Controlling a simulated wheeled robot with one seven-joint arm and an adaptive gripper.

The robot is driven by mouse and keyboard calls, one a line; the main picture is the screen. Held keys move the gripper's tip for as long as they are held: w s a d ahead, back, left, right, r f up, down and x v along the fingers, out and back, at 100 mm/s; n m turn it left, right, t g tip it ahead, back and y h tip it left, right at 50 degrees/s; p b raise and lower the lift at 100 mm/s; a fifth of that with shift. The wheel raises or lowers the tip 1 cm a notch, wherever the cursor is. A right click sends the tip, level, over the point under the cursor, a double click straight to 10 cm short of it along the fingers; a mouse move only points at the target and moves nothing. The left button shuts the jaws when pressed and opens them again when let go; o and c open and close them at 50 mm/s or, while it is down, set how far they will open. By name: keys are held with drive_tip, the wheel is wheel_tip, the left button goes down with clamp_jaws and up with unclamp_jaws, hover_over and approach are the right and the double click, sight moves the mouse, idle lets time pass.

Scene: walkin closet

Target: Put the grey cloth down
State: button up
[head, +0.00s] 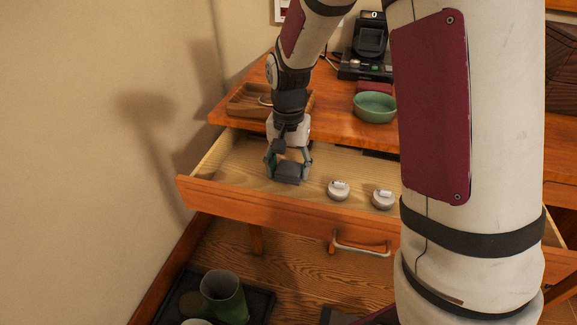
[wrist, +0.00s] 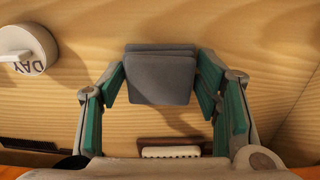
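The grey cloth (head: 287,173) is a small folded dark-grey pad inside the open wooden drawer, near its left end. My gripper (head: 288,168) points down into the drawer with a finger on each side of the cloth. In the wrist view the cloth (wrist: 160,78) spans the space between the teal-padded fingertips (wrist: 161,70), which meet its left and right edges. My gripper appears shut on it. The cloth is low over the pale drawer floor (wrist: 250,60) and casts a shadow there; whether it touches the floor is unclear.
Two white round dials or timers, one nearer (head: 339,190) and one farther right (head: 383,199), lie in the drawer. The drawer front (head: 250,204) borders the near side. A wooden tray (head: 245,100) and green bowl (head: 375,107) stand on the desktop above.

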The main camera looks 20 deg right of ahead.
sight(289, 168)
drive_tip(key=shift+o, duration=0.4)
drive_tip(key=s+r+n+p, duration=0.1)
drive_tip(key=s+r+p, duration=0.15)
drive_tip(key=r, duration=0.65)
drive_tip(key=s+r+p, duration=0.2)
drive_tip(key=s+r, duration=0.2)
drive_tip(key=r, duration=0.4)
drive_tip(key=s+r+n, duration=0.3)
drive_tip(key=s+n, duration=0.3)
drive_tip(key=s, duration=2)
drive_tip(key=shift+s+a+r, duration=0.2)
drive_tip(key=shift+s+a, duration=0.05)
drive_tip(key=shift+s, duration=0.15)
